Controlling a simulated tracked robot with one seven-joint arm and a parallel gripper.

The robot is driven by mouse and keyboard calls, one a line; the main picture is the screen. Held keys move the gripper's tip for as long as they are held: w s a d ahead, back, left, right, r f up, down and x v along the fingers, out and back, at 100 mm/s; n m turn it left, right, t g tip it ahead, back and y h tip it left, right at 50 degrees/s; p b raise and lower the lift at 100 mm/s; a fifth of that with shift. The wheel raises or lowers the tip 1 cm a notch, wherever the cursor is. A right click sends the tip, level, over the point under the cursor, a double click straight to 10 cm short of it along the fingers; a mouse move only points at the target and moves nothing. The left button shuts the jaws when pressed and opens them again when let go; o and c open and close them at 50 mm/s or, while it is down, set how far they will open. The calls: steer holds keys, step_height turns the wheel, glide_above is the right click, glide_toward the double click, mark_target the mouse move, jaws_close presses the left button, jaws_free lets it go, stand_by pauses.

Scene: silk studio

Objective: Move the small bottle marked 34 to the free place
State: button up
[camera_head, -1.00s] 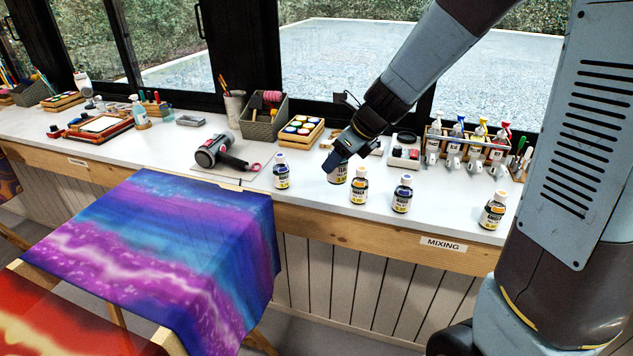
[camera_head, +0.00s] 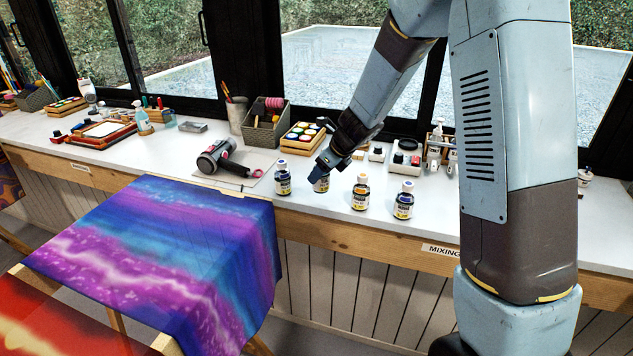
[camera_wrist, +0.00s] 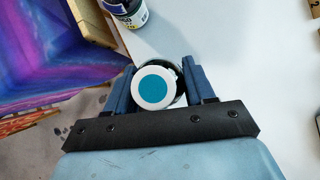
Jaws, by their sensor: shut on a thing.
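My gripper (camera_head: 323,172) is shut on a small bottle (camera_head: 321,185). In the wrist view, my gripper (camera_wrist: 160,92) has one finger on each side of this bottle, whose round white cap with a teal disc (camera_wrist: 154,88) faces the camera. The gripper partly hides the bottle in the head view, and its number is not readable. It is between a blue-capped bottle (camera_head: 283,180) on the left and a tan-capped bottle (camera_head: 360,193) on the right. I cannot tell whether its base touches the counter. A dark-blue-capped bottle (camera_head: 404,201) stands farther right.
The white counter (camera_head: 330,222) is bare in front of the bottles. A hair dryer (camera_head: 222,158) lies to the left. Paint pots (camera_head: 303,134) and a grey basket (camera_head: 265,128) stand behind.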

mark_target(321, 181)
steer(key=shift+w+f, duration=0.2)
steer(key=shift+f, duration=1.55)
steer(key=o, duration=1.1)
steer(key=shift+f, duration=0.1)
